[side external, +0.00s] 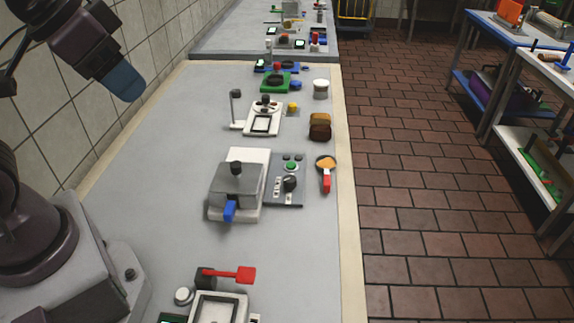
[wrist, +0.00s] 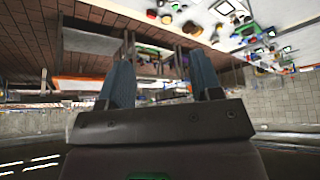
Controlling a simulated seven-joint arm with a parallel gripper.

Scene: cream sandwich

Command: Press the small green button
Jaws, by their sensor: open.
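A grey control panel (side external: 287,200) lies on the counter, right of centre in the side external view. A round green button (side external: 291,166) sits near its far end, with smaller green spots (side external: 293,157) just beyond it. Which of these is the small green button I cannot tell for sure. My gripper (side external: 125,85) hangs high at the upper left, well away from the panel and touching nothing. The wrist view shows its two blue fingers (wrist: 163,80) apart with nothing between them. I cannot make out the panel's buttons in the wrist view.
A grey box machine (side external: 236,182) with a black knob and blue handle stands left of the panel. A red-handled tool (side external: 326,178) lies to its right. A white device (side external: 264,118) and a brown item (side external: 320,127) stand beyond. The counter's left side (side external: 150,165) is clear.

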